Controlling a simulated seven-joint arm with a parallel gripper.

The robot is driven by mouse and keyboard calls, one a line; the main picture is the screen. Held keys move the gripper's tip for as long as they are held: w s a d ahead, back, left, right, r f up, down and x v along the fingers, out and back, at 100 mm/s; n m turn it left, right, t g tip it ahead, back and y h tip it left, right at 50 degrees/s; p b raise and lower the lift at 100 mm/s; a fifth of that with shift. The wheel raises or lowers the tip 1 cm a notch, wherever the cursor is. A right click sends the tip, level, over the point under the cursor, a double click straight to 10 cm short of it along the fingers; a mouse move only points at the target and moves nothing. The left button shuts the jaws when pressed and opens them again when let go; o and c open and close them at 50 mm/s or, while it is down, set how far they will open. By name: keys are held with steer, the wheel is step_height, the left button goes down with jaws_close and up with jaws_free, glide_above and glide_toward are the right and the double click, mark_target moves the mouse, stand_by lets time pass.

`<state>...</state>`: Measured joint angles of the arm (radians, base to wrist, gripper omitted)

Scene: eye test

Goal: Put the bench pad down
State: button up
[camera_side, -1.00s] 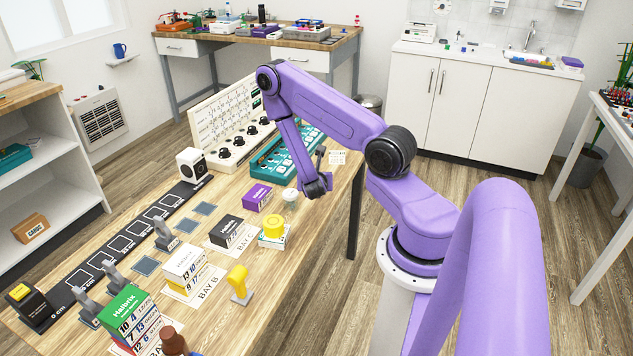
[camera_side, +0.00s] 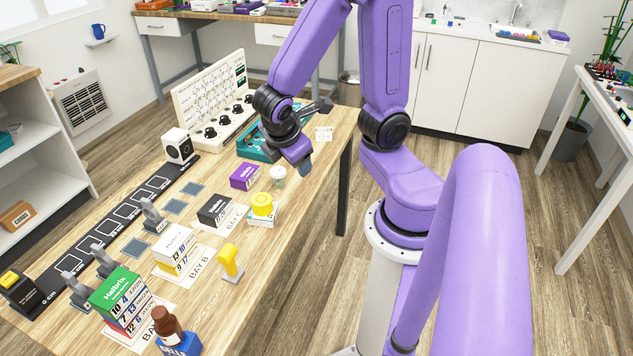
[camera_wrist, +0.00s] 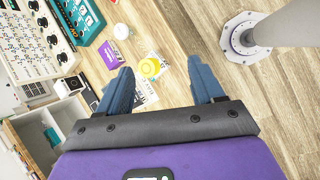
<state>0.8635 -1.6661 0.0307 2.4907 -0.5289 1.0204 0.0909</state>
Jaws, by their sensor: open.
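My gripper (camera_side: 305,165) hangs above the far right part of the wooden bench in the side view. In the wrist view my gripper (camera_wrist: 162,80) shows two blue fingers spread wide, with nothing held between them. Several flat blue-grey square pads lie on the bench, one of them a pad (camera_side: 135,248) near the upright grey clips. I cannot tell whether any of these is the bench pad. A yellow round piece (camera_side: 262,203) rests on a small box, right of the dark box; this yellow piece (camera_wrist: 149,68) appears beyond the fingers in the wrist view.
A purple box (camera_side: 245,177) and a clear jar (camera_side: 278,176) stand near the gripper. A teal case (camera_side: 250,147) and a white panel with knobs (camera_side: 212,105) stand behind. Labelled boxes, a yellow stamp-like piece (camera_side: 230,262) and a brown bottle (camera_side: 168,322) stand nearer.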

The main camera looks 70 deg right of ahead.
steer(key=s+a+r+g+y, duration=0.1)
steer(key=s+a+r+y, duration=0.2)
steer(key=s+a+y, duration=0.3)
steer(key=s+a, duration=0.3)
steer(key=a, duration=0.1)
steer(key=shift+s+a+r, duration=0.15)
steer(key=shift+a+r, duration=0.05)
